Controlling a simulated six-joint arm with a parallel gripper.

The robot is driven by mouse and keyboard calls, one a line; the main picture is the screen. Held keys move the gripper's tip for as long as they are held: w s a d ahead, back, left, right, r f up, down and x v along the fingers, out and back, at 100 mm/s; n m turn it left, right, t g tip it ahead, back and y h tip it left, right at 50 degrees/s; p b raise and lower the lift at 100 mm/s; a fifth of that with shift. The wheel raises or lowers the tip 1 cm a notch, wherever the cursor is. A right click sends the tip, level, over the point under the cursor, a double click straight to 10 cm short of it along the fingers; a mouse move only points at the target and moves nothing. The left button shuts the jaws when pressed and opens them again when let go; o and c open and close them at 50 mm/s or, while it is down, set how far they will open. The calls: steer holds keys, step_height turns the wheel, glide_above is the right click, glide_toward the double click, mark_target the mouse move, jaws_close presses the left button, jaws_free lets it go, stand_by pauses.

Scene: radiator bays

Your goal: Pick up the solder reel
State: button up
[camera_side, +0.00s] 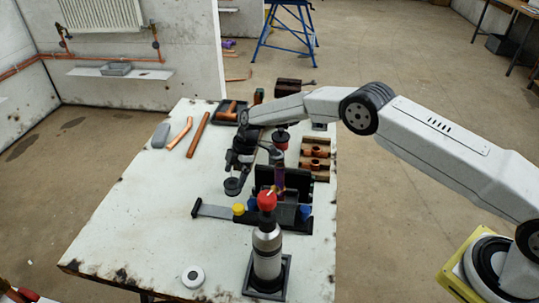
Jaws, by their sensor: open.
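A small dark, spool-like round piece (232,186), which looks like the solder reel, shows just below my gripper's fingers. My gripper (239,168) is open and points down over the middle of the bench. I cannot tell whether its fingers are around the piece or just above it. A white roll (193,276) with a dark centre lies flat at the front of the bench, apart from my gripper.
A blowtorch (266,250) with a red top stands upright in a black holder at the front. A black rack (212,210) lies behind it. Copper pipes (198,135) lie at the back left, and fittings sit in a wooden tray (322,173). The bench's left front is mostly clear.

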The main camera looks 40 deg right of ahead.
mark_target(232, 182)
steer(key=shift+x, duration=1.9)
steer(key=shift+d, duration=0.1)
steer(key=shift+c, duration=0.2)
jaws_close()
